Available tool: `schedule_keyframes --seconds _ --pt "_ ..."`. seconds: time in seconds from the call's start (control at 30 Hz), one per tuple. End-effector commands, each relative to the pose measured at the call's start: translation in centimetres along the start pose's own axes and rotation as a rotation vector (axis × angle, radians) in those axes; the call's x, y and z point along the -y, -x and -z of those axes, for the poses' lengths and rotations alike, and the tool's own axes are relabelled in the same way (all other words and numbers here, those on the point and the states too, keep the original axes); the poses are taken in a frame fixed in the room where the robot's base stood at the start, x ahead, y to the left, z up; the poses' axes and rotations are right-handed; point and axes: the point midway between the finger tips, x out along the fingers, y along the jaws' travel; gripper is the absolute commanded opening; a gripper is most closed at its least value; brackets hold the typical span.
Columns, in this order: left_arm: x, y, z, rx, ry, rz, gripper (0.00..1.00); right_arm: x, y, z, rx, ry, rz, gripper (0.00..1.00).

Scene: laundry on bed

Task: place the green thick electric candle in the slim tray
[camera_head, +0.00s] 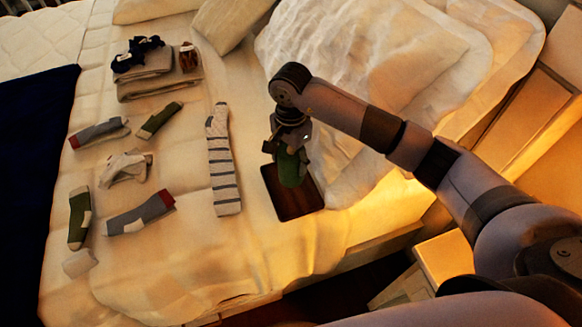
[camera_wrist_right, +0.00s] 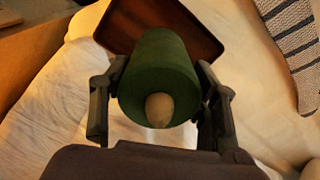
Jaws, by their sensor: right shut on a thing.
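The green thick electric candle (camera_head: 291,168) is held upright in my right gripper (camera_head: 287,145), over the far part of the slim tray. In the right wrist view the candle (camera_wrist_right: 160,80) sits between the two fingers of my right gripper (camera_wrist_right: 160,100), its pale tip facing the camera. The slim tray (camera_head: 298,205) is dark brown and lies on the bed; it also shows beyond the candle in the right wrist view (camera_wrist_right: 200,38). I cannot tell whether the candle's base touches the tray. My left gripper is not in view.
A long striped sock (camera_head: 222,165) lies left of the tray. Several other socks, such as a grey and red one (camera_head: 140,213), are spread farther left. Folded towels (camera_head: 150,85) and a small jar (camera_head: 188,57) are behind. A rumpled white duvet (camera_head: 370,60) borders the tray's right.

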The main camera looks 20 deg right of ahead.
Motion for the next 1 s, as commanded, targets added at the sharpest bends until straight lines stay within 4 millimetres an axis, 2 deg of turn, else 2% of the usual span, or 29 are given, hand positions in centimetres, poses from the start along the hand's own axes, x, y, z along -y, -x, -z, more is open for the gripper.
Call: schedule_keyframes --seconds 0.17,0.4,0.8,0.83,1.0 --pt "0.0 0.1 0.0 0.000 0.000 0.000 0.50 0.0 -1.1 0.0 0.001 0.000 -0.001 0.23" --pt "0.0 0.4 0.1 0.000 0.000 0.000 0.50 0.0 -4.5 -0.1 0.002 -0.001 -0.002 0.23" --pt "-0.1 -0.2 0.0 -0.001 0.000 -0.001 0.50 0.0 -5.2 0.0 -0.001 0.000 0.001 0.23" --pt "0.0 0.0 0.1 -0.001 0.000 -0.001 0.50 0.0 -5.1 0.0 0.000 0.000 0.000 0.57" --pt "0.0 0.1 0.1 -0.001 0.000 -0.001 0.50 0.0 -5.0 0.0 0.000 0.000 0.000 0.69"
